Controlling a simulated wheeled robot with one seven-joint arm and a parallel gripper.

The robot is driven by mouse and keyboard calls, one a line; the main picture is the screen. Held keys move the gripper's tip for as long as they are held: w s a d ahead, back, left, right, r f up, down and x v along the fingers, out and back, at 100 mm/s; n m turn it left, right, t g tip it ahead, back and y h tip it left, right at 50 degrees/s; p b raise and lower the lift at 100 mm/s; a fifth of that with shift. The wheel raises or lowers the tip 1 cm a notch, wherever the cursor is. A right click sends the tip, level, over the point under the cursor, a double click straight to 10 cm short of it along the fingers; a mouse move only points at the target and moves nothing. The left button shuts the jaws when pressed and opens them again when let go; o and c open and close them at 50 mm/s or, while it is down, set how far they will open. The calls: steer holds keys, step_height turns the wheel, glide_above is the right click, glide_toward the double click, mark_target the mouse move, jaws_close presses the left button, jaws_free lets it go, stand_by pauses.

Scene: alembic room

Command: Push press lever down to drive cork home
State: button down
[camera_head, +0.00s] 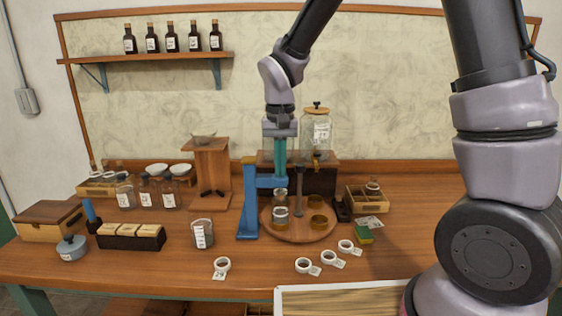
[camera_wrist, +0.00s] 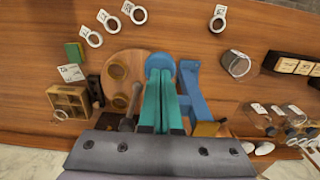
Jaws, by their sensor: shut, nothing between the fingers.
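The blue press (camera_head: 247,205) stands upright at the left edge of the round wooden turntable (camera_head: 300,234). Its blue arm (camera_head: 268,181) reaches right over the turntable; its rounded end also shows in the wrist view (camera_wrist: 160,62). My gripper (camera_head: 279,172) points down with its teal fingers together and empty, right at this arm's end. In the wrist view my gripper (camera_wrist: 160,72) overlaps the blue end; I cannot tell whether it touches. A separate lever is not clearly distinguishable. Small jars (camera_head: 281,213) stand below the press arm. The cork is not discernible.
A dark post (camera_head: 299,185) rises from the turntable beside my fingers. A large glass jar (camera_head: 316,132) stands behind. A wooden stand (camera_head: 211,165) and labelled jar (camera_head: 202,234) are left; a small crate (camera_head: 368,198) is right. White rings (camera_head: 303,265) lie in front.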

steer(key=shift+s+f, duration=0.15)
steer(key=shift+f, duration=0.85)
steer(key=shift+r, duration=0.1)
stand_by(0.5)
step_height(320, 180, up, 10)
stand_by(0.6)
